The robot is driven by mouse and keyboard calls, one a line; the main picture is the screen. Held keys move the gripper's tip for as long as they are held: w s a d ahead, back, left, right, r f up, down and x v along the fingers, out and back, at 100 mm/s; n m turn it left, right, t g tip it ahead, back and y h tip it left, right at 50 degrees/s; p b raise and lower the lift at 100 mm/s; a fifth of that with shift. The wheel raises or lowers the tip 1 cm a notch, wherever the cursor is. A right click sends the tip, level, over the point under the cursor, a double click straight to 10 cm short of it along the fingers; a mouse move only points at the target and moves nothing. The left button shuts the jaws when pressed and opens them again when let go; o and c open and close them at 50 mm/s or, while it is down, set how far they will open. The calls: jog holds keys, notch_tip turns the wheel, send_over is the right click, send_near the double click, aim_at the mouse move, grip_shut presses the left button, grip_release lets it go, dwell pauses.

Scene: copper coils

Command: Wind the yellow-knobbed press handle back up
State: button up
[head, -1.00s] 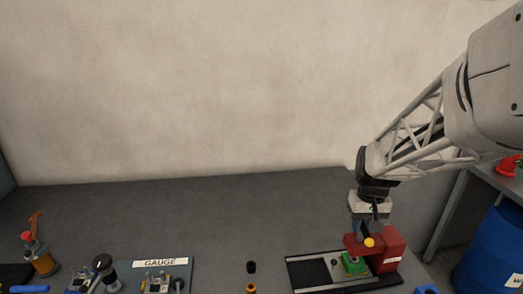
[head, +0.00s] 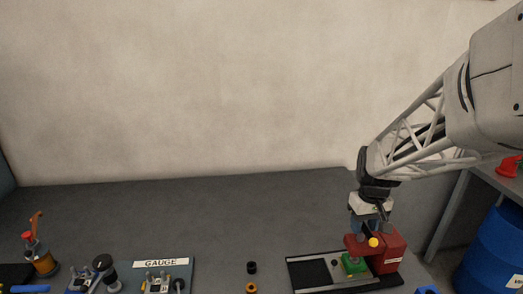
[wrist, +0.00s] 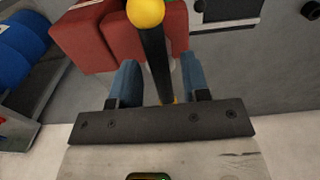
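The red press (head: 388,250) stands on a dark base at the front right of the bench. Its yellow knob (head: 373,242) shows on the near side of the press, in front of the red body. In the wrist view the yellow knob (wrist: 145,12) tops a black handle rod (wrist: 157,62) that runs between my two blue fingers. My gripper (wrist: 160,72) is open around the rod, with a visible gap on each side. In the head view my gripper (head: 364,222) is just above the press.
A green block (head: 353,264) sits beside the red body on the press's black-edged base plate (head: 312,272). Small black and orange cylinders, a GAUGE board (head: 178,266) and an orange bottle stand to the left. The back of the bench is clear. A blue barrel (head: 500,250) stands right.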

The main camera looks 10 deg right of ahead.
aim_at(364, 224)
jog(key=shift+r, duration=0.15)
jog(key=shift+r, duration=3.4)
jog(key=shift+s+a+r, duration=0.2)
jog(key=shift+s+a, duration=0.1)
jog(key=shift+a, duration=0.2)
jog(key=s+a+r+t, duration=0.2)
jog(key=s+a, duration=1.3)
jog(key=s, duration=0.2)
jog(key=shift+r+t, duration=0.3)
jog(key=shift+r, duration=0.1)
jog(key=shift+w+a, duration=0.1)
